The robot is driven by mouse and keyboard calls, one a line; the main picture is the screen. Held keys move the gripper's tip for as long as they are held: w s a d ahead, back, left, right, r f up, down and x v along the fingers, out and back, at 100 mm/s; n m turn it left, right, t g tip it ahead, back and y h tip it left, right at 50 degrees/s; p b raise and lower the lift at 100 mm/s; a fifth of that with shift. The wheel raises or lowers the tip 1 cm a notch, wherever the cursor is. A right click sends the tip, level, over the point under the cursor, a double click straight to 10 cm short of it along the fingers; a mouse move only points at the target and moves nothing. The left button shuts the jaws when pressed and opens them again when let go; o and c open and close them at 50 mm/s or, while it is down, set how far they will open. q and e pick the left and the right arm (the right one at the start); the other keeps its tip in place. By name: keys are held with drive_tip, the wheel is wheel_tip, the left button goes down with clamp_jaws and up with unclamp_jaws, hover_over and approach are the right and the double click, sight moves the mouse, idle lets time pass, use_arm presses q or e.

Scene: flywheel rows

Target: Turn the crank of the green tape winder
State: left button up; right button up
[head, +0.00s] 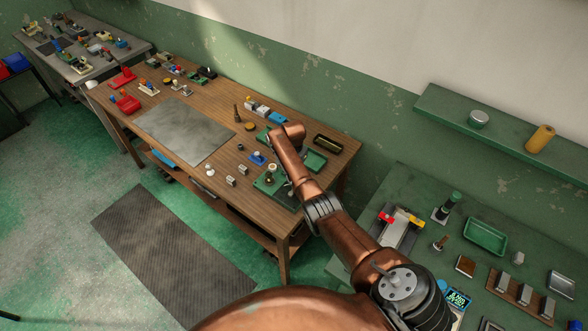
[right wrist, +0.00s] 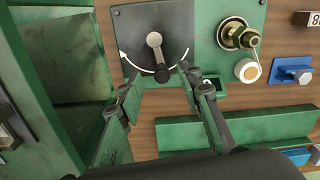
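The green tape winder (right wrist: 204,15) shows in the right wrist view as a green body with a grey plate (right wrist: 126,22) and a curved white arrow. Its crank (right wrist: 154,55) is a short dark grey lever with rounded ends, lying down the plate. My right gripper (right wrist: 158,71) is open, its fingertips on either side of the crank's lower end. I cannot tell whether either finger touches it. In the head view the winder (head: 268,184) is on the wooden table, partly hidden by my right arm. My left gripper is not in view.
A brass fitting (right wrist: 240,36) and a round cream-topped part (right wrist: 248,70) sit right of the crank. A blue part (right wrist: 291,70) lies farther right. The wooden table (head: 224,172) also holds a grey mat (head: 185,131). A green bench (head: 407,190) stands at the right.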

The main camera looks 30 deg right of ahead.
wheel_tip(320, 180, up, 5)
drive_tip(key=shift+f, duration=0.1)
idle(0.7)
